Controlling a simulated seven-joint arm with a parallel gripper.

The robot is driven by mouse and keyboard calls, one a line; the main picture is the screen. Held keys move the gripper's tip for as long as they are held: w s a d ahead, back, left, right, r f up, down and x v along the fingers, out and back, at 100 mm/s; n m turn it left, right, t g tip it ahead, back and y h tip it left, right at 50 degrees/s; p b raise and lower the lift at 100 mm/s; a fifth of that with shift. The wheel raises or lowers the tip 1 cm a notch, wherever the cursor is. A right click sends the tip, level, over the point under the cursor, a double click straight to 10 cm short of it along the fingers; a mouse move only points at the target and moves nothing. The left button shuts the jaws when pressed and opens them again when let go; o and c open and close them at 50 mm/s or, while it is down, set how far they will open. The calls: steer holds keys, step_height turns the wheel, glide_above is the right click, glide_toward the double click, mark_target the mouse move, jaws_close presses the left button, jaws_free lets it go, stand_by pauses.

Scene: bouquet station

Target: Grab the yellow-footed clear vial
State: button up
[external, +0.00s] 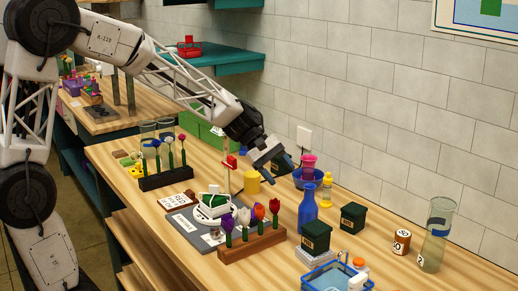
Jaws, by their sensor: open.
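I cannot pick out the yellow-footed clear vial with certainty. A small upright item with yellow parts (326,191) stands to the right of the blue bowl (311,179); it is too small to tell whether it is clear. My gripper is open and empty, above the table between the yellow cylinder and the blue bowl, touching neither as far as I can see. It points downward.
A thin upright with a red top (230,161) stands left of my gripper. A wooden flower rack (252,245), a blue bottle (307,210), dark green boxes (316,236) and a tall glass cylinder (436,240) stand nearer. The tiled wall (385,110) borders the table's back.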

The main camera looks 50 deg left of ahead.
mark_target(331, 203)
steer(key=w+a+f+n+t+h, duration=0.1)
steer(key=w+a+f+n, duration=0.3)
steer(key=w, duration=0.6)
steer(key=w+a+f+n+t+h, duration=0.1)
steer(key=w+a+f+n+t, duration=0.3)
steer(key=w, duration=0.7)
step_height(331, 203, down, 2)
steer(key=a+n, duration=0.1)
steer(key=n, duration=0.2)
steer(key=shift+w, duration=0.3)
steer(key=shift+d+f, duration=0.1)
steer(key=shift+x, duration=1.2)
steer(key=shift+w, duration=0.1)
steer(key=shift+x, duration=2.55)
steer(key=shift+c, duration=0.2)
jaws_close()
